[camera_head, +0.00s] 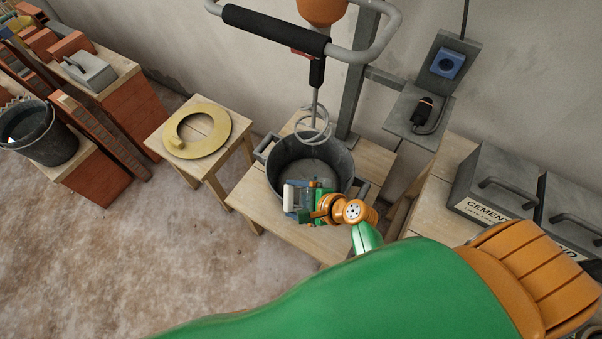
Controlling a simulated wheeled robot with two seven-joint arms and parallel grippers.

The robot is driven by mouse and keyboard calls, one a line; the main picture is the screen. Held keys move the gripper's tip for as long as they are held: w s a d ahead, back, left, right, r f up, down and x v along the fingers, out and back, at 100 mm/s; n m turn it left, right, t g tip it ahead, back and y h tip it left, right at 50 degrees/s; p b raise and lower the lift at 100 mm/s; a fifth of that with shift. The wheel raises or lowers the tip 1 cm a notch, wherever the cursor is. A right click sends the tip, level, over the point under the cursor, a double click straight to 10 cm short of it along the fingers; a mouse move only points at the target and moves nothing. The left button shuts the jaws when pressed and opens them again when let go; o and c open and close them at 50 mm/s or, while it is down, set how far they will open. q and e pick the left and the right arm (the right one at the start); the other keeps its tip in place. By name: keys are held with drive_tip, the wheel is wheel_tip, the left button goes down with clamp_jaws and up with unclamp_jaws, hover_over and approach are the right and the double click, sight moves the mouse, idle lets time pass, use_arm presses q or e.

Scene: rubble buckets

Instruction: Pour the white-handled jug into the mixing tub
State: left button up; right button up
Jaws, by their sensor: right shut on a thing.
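The mixing tub (268,180) is a dark grey, round, open bucket on a low wooden table in the middle of the view. My right gripper (304,201) is at the tub's near rim, reached by my green and orange arm. It is shut on the white-handled jug (289,199), of which only a small white part and some bluish bits show. The gripper hides the rest, so I cannot tell its tilt or whether anything flows out. The tub's visible floor looks grey and bare. My left gripper is not in view.
A mixer's whisk (314,124) hangs over the tub, below a black-gripped handlebar (275,30). A yellow ring (222,147) lies on a stool to the left. Grey cement bins (495,178) stand right. Bricks and a dark bucket (60,145) are far left. Floor at lower left is clear.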

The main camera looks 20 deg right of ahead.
drive_tip(key=w+g+b, duration=0.1)
drive_tip(key=w+d+m+g+y+b, duration=0.1)
drive_tip(key=g, duration=0.1)
drive_tip(key=f+m+g+b, duration=0.1)
drive_tip(key=shift+w+d+g+y, duration=0.3)
drive_tip(key=shift+w+d+g, duration=0.1)
drive_tip(key=shift+w+d+f+m+g+y+b, duration=0.1)
drive_tip(key=shift+w+d+m+g+y+b, duration=0.3)
drive_tip(key=shift+b, duration=0.75)
use_arm(q)
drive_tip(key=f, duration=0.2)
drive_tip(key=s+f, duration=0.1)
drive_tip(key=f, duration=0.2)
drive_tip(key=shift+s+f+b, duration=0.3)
drive_tip(key=shift+b, duration=0.1)
use_arm(e)
drive_tip(key=shift+w+g, duration=0.35)
drive_tip(key=shift+g, duration=0.15)
drive_tip(key=shift+r, duration=0.2)
